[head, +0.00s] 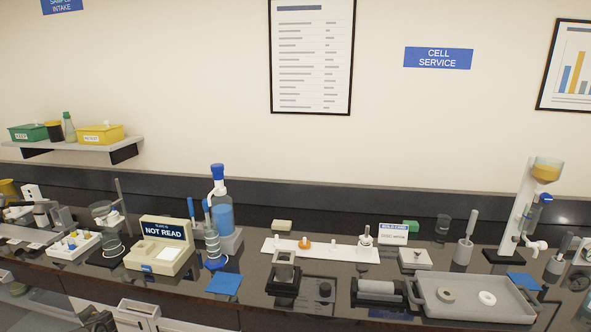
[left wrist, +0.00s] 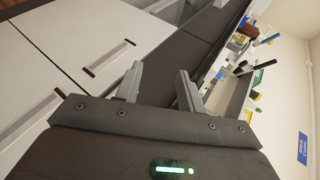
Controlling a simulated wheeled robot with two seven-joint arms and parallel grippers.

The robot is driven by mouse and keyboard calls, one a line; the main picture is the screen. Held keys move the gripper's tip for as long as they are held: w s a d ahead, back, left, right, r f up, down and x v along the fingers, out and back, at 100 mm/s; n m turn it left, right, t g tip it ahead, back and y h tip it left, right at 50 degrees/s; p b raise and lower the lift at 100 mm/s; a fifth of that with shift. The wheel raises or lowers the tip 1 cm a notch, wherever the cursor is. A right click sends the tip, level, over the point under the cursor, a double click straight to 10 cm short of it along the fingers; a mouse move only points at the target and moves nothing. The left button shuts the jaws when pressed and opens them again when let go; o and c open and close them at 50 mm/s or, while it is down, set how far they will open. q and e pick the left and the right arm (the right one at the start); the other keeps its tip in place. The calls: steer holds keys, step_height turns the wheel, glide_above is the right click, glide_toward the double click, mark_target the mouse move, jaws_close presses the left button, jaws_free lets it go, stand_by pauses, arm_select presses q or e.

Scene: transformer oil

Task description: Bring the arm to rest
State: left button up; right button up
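My left gripper (left wrist: 160,70) shows in the left wrist view. Its two grey fingers stand apart with nothing between them, so it is open and empty. My right gripper is in neither view.
A wall shelf (head: 75,144) holds boxes.

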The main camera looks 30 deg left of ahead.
arm_select(q)
steer(key=s+d+f+m+t+h, duration=0.1)
steer(key=s+f+m, duration=0.2)
steer(key=s, duration=0.4)
steer(key=s+f+m+h, duration=0.2)
steer(key=s+f+m, duration=0.15)
steer(key=s, duration=0.35)
steer(key=s+d+f+n+h, duration=0.1)
steer(key=s+d+f+h, duration=0.1)
steer(key=d+f, duration=0.75)
steer(key=s+d+f+n+g+h, duration=0.1)
steer(key=s+d+f, duration=0.35)
steer(key=d, duration=0.75)
steer(key=s+d+f+h, duration=0.1)
steer(key=d+f+h, duration=0.1)
steer(key=d+f, duration=0.85)
steer(key=s+d+f+n+h, duration=0.1)
steer(key=d+f+h, duration=0.1)
steer(key=d, duration=1.3)
steer(key=d+f+n+h, duration=0.1)
steer(key=d+f+h, duration=0.15)
steer(key=d, duration=1.35)
step_height(320, 180, down, 8)
steer(key=b, duration=0.7)
steer(key=shift+s+a+y+b, duration=0.15)
steer(key=shift+s+y+b, duration=0.05)
steer(key=shift+y+b, duration=0.2)
